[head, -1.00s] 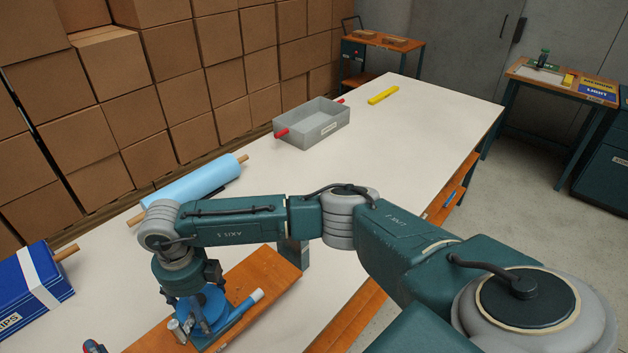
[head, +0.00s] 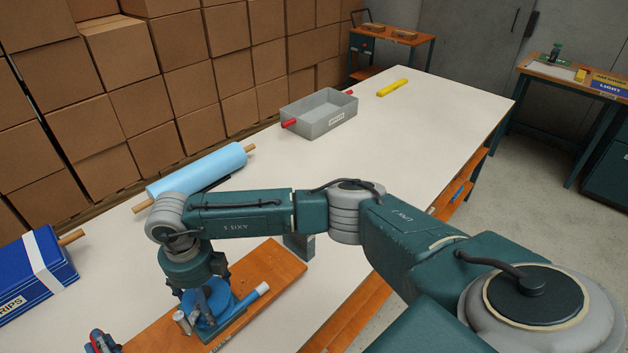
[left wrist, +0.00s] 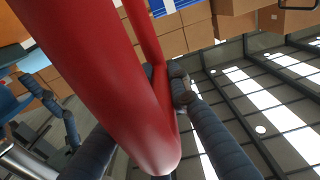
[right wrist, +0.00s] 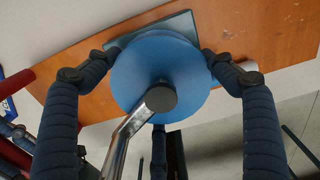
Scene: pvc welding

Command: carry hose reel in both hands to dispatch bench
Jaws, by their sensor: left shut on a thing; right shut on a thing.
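A blue disc (right wrist: 135,75) with a chrome crank (right wrist: 130,125) sits over a teal plate and an orange board; it looks like part of the hose reel. In the head view the disc (head: 216,296) is partly hidden below my right arm. My right gripper (right wrist: 155,75) has its fingers closed around the disc. My left gripper (left wrist: 170,90) is shut on a red bar (left wrist: 110,80), which fills much of the left wrist view. In the head view my left gripper (head: 102,342) is at the bottom edge. I cannot tell whether bar and disc are joined. The dispatch bench cannot be identified.
The white table (head: 420,130) carries a light blue roll (head: 200,170), a blue box (head: 35,275), a grey crate (head: 320,118) and a yellow bar (head: 392,88). Stacked cartons (head: 150,90) line the left. Another bench (head: 575,78) stands at right. Floor (head: 510,210) between is clear.

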